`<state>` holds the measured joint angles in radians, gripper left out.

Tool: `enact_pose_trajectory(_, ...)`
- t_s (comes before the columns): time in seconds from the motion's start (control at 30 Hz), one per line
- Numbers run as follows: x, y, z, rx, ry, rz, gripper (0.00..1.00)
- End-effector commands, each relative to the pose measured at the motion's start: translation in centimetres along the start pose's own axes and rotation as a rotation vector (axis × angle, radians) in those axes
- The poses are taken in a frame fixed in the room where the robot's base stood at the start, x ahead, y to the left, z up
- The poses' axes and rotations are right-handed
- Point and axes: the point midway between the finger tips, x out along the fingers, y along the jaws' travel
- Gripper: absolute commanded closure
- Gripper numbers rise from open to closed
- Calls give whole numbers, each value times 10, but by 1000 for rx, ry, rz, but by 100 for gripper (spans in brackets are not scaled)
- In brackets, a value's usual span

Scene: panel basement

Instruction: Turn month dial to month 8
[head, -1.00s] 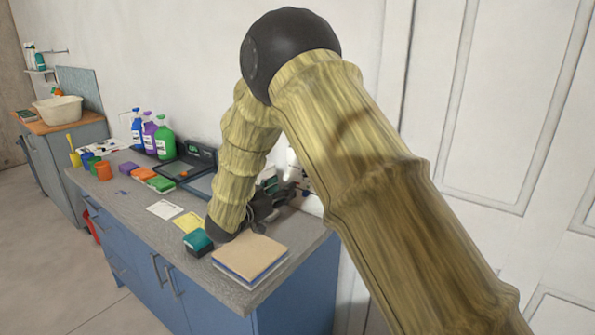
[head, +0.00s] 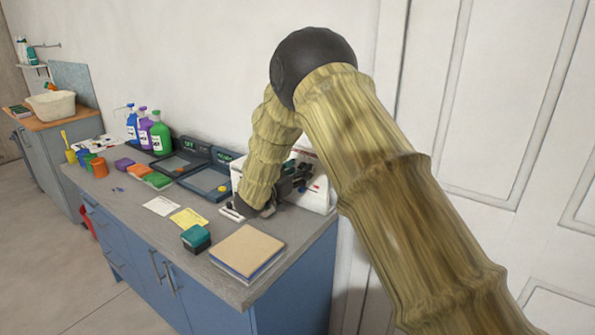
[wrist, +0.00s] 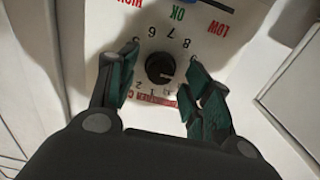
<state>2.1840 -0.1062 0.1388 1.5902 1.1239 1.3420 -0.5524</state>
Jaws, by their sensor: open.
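A small round black dial (wrist: 160,67) sits on a white panel face in the wrist view, ringed by printed numbers including 5, 6, 7, 8, 1 and 2. A light mark shows at its lower right edge; which number it points to is unclear. My gripper (wrist: 163,64) is open, with one green-padded finger on each side of the dial. Gaps show between both fingers and the dial. In the head view my gripper (head: 291,180) is at the white device (head: 318,193) at the counter's right end; my arm hides the dial there.
Upside-down words HIGH, OK and LOW are printed above the dial in the wrist view. A white wall stands behind.

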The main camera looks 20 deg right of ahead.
Motion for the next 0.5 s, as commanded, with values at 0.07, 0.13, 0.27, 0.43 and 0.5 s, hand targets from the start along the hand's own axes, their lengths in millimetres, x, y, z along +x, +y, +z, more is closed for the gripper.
enact_pose_trajectory(0.07, 0, 0, 0, 0, 0, 0, 50)
enact_pose_trajectory(0.13, 0, 0, 0, 0, 0, 0, 50)
enact_pose_trajectory(0.27, 0, 0, 0, 0, 0, 0, 57)
enact_pose_trajectory(0.43, 0, 0, 0, 0, 0, 0, 88)
enact_pose_trajectory(0.5, 0, 0, 0, 0, 0, 0, 96)
